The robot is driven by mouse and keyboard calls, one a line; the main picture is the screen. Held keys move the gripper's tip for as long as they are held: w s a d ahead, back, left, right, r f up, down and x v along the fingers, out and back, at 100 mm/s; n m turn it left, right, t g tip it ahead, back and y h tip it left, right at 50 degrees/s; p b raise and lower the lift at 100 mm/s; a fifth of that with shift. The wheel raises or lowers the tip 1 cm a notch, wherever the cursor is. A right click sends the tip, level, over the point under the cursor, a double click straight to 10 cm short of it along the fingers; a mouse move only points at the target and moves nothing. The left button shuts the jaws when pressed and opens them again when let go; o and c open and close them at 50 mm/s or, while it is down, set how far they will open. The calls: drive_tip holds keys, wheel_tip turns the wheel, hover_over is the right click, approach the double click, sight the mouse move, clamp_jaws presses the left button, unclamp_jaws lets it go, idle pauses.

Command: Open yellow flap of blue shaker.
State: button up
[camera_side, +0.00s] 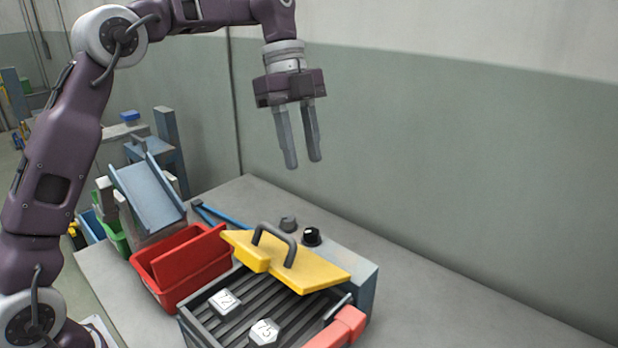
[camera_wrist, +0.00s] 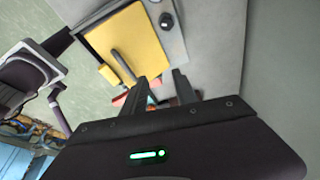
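The yellow flap (camera_side: 318,274) with a dark arched handle (camera_side: 274,240) lies over the back part of a blue-grey machine (camera_side: 366,292), which I take for the blue shaker. A dark ribbed tray (camera_side: 205,318) shows in front of the flap. Whether the flap is fully down or slightly raised, I cannot tell. The flap also shows in the wrist view (camera_wrist: 130,42), with its handle (camera_wrist: 122,66) near my fingers. My gripper (camera_side: 303,164) points down, well above the flap and touching nothing. Its fingers are apart and empty, also in the wrist view (camera_wrist: 160,76).
Two white numbered pieces (camera_side: 225,301) (camera_side: 264,332) lie on the ribs. Two dark knobs (camera_side: 312,236) (camera_side: 288,223) stand behind the flap. The bench right is clear.

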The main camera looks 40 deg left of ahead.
wheel_tip(320, 180, down, 6)
drive_tip(key=d+n+h, duration=0.1)
drive_tip(key=d+n, duration=0.1)
drive_tip(key=shift+s+f+n+g, duration=0.15)
drive_tip(key=shift+s+n+g, duration=0.15)
drive_tip(key=shift+s+g, duration=0.1)
drive_tip(key=shift+c, duration=0.4)
clamp_jaws()
idle(0.7)
drive_tip(key=shift+o, duration=0.4)
unclamp_jaws()
